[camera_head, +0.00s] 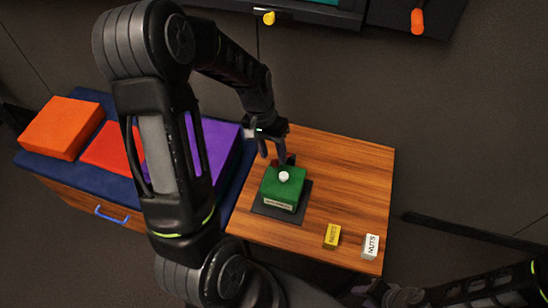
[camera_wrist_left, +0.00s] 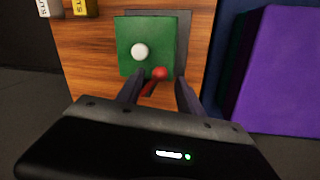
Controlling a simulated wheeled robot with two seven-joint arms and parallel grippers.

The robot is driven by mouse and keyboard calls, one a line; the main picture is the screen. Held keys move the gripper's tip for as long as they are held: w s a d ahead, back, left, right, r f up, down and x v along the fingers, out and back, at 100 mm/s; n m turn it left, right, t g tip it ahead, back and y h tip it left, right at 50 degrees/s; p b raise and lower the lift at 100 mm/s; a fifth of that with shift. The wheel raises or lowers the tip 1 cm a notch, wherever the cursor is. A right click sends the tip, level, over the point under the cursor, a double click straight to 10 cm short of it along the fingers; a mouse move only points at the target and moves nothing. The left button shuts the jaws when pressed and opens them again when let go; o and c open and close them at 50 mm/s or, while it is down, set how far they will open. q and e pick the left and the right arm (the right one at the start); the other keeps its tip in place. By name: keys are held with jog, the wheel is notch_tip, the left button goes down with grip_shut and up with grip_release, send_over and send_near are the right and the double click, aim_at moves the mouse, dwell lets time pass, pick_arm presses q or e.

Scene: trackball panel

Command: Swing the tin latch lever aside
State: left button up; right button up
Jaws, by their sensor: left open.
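The green box (camera_head: 283,188) stands on a dark base plate on the wooden top, with a white ball on its upper face. In the left wrist view the lever shows as a red knob (camera_wrist_left: 160,73) on a short dark-red arm (camera_wrist_left: 149,88), at the edge of the green box (camera_wrist_left: 136,62). My left gripper (camera_head: 274,157) is open just behind the box. In its wrist view the two fingers (camera_wrist_left: 157,90) stand on either side of the lever, with visible gaps. In the head view the lever is mostly hidden by the fingers. My right gripper (camera_head: 378,292) is low at the right edge, away from the box.
A yellow block (camera_head: 332,236) and a white block (camera_head: 371,246) with lettering sit at the front right of the wooden top (camera_head: 350,170). Orange, red and purple blocks lie on a blue surface at left. A dark panel with yellow and orange knobs is above.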

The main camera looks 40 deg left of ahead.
pick_arm(q)
jog(key=shift+d+f, duration=0.25)
jog(key=shift+f, duration=0.95)
grip_shut()
